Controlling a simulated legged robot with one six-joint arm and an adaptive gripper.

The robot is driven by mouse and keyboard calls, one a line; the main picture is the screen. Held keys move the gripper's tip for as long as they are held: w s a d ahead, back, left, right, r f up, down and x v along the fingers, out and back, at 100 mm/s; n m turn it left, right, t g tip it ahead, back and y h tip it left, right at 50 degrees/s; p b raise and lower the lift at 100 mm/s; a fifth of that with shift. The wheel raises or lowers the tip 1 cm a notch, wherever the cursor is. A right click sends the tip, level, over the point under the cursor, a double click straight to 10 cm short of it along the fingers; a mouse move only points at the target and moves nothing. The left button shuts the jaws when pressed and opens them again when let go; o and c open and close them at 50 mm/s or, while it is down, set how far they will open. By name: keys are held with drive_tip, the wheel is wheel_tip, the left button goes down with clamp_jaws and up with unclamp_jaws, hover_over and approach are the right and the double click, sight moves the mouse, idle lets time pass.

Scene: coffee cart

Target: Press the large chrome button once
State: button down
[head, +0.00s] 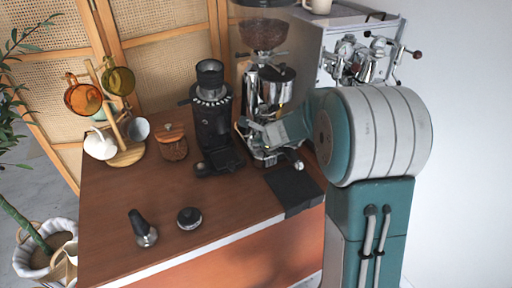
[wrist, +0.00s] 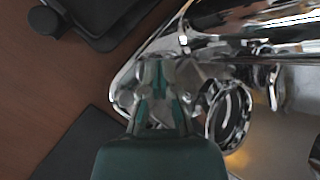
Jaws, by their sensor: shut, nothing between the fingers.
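The chrome grinder (head: 255,95) stands at the back right of the wooden cart top; its shiny base and body (wrist: 240,18) fill the upper right of the wrist view. My gripper (wrist: 160,68) is shut and empty, over the front part of the chrome grinder's base. In the head view my gripper (head: 254,128) is in front of the grinder's body, partly merged with its reflections. I cannot tell whether it touches the chrome. No large chrome button can be made out for certain; my gripper and wrist hide part of the grinder's front.
A black grinder (head: 212,118) stands just left of the chrome one. A dark mat (head: 294,188) lies at the front right edge. The front middle is clear.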

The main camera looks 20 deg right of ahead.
sight(258, 148)
drive_tip(key=shift+f, duration=0.45)
idle(0.5)
drive_tip(key=shift+r, duration=0.9)
drive_tip(key=shift+r, duration=2.5)
drive_tip(key=shift+s, duration=0.1)
drive_tip(key=s+a+r+n+g, duration=0.1)
drive_tip(key=s+a+r+n, duration=0.25)
drive_tip(key=s+n, duration=0.4)
drive_tip(key=s+a+r+n+g, duration=0.15)
drive_tip(key=s+r+n, duration=0.3)
drive_tip(key=s, duration=0.55)
drive_tip(key=s+d+f+n+h, duration=0.2)
drive_tip(key=s+n, duration=0.8)
drive_tip(key=s, duration=0.7)
drive_tip(key=shift+s+d+h, duration=0.15)
drive_tip(key=shift+d+h, duration=0.05)
drive_tip(key=shift+h, duration=0.6)
